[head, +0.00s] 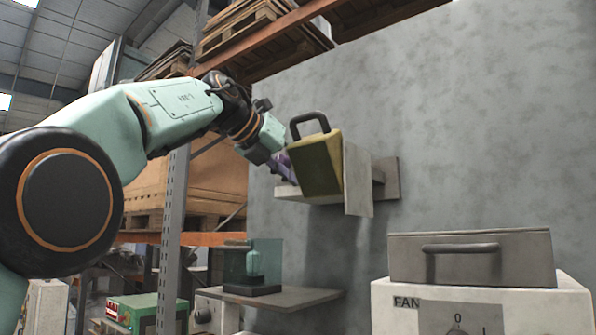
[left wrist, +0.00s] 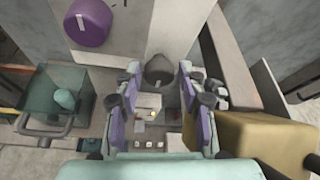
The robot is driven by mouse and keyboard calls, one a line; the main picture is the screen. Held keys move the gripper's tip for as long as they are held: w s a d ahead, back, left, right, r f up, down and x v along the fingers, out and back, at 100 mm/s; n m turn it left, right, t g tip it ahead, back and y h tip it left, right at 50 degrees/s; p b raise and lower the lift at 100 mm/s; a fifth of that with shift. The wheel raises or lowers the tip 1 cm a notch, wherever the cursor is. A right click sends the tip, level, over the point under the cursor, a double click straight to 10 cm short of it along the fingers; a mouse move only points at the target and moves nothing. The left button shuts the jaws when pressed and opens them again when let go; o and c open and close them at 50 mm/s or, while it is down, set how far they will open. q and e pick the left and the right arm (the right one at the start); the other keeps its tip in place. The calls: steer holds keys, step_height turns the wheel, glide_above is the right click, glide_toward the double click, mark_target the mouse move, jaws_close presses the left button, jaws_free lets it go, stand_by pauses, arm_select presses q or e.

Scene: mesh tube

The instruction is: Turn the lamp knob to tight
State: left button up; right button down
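My left gripper (head: 281,168) is beside the upper wall shelf in the head view, partly hidden by a yellow-olive box. In the left wrist view its purple fingers (left wrist: 159,72) are apart. A grey round knob (left wrist: 160,73) with a pale mark shows between the fingertips, with slim gaps on both sides; I cannot tell whether they touch it. A purple round knob (left wrist: 88,22) with a white mark is on a pale panel at upper left. No label tells which is the lamp knob. No tight mark is readable. My right gripper is not in view.
The yellow-olive box (head: 319,166) with a dark handle is close to the gripper, on the shelf (head: 386,186). A glass case (head: 267,254) with a teal lamp-like piece stands on a lower shelf (head: 300,298). A FAN cabinet (head: 388,312) carries a grey case (head: 470,258).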

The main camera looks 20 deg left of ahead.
arm_select(q)
steer(key=v, duration=1.2)
steer(key=shift+f, duration=0.1)
steer(key=shift+s, duration=0.1)
stand_by(0.3)
